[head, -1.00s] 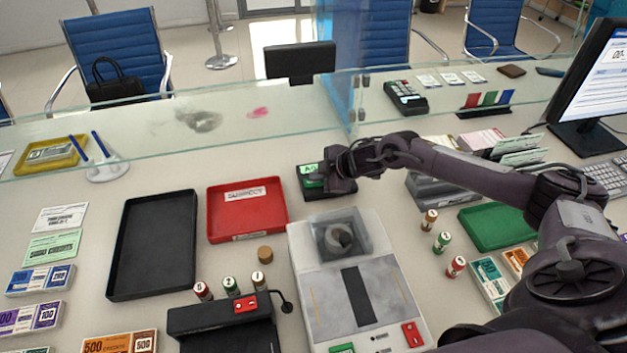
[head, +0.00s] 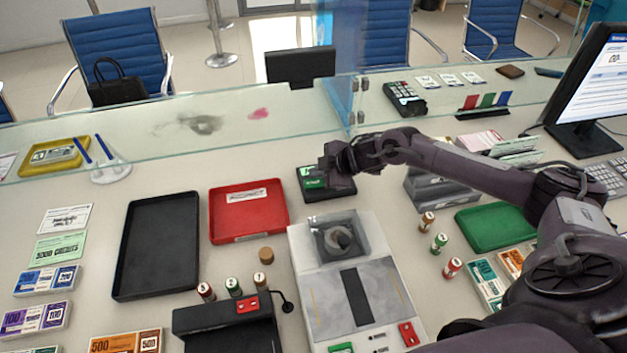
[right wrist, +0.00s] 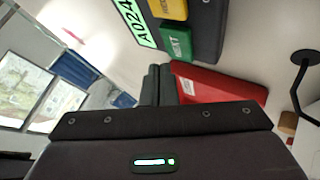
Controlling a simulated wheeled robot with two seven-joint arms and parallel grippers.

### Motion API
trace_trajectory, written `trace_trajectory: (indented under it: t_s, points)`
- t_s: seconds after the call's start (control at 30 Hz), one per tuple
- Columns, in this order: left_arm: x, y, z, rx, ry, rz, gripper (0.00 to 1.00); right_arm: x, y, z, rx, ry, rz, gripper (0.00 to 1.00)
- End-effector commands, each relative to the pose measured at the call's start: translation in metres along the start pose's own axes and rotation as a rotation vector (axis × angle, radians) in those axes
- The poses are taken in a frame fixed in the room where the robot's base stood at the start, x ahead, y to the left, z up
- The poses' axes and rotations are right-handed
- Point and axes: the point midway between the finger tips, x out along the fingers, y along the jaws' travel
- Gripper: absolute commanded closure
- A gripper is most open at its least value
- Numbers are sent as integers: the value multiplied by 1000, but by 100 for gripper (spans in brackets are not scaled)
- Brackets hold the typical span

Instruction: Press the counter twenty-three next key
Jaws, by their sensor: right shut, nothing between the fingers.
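My right gripper (head: 330,172) is shut and empty at the keypad. Its fingertips (right wrist: 160,68) show close to the green key in the wrist view; I cannot tell whether they touch it. My left gripper is not in view.
A grey unit (head: 440,195) stands under my right forearm.

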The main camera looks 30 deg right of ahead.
Motion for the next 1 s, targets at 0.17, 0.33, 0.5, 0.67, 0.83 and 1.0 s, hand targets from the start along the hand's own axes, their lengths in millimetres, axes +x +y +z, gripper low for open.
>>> trace_trajectory:
  t_s: [0.17, 0.33, 0.5, 0.67, 0.83, 1.0]
  points:
    - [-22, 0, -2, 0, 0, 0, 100, -16, 12, -12, 0, 0, 0, 100]
    - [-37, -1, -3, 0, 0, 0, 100, -28, 20, -21, 0, 1, 0, 100]
    - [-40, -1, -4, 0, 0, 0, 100, -30, 22, -22, 0, 1, 0, 100]
    - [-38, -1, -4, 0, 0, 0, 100, -29, 22, -22, 0, 1, 0, 100]
    - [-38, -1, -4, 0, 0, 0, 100, -29, 22, -22, 0, 1, 0, 100]
    - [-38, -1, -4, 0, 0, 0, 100, -30, 22, -22, 0, 0, 0, 100]
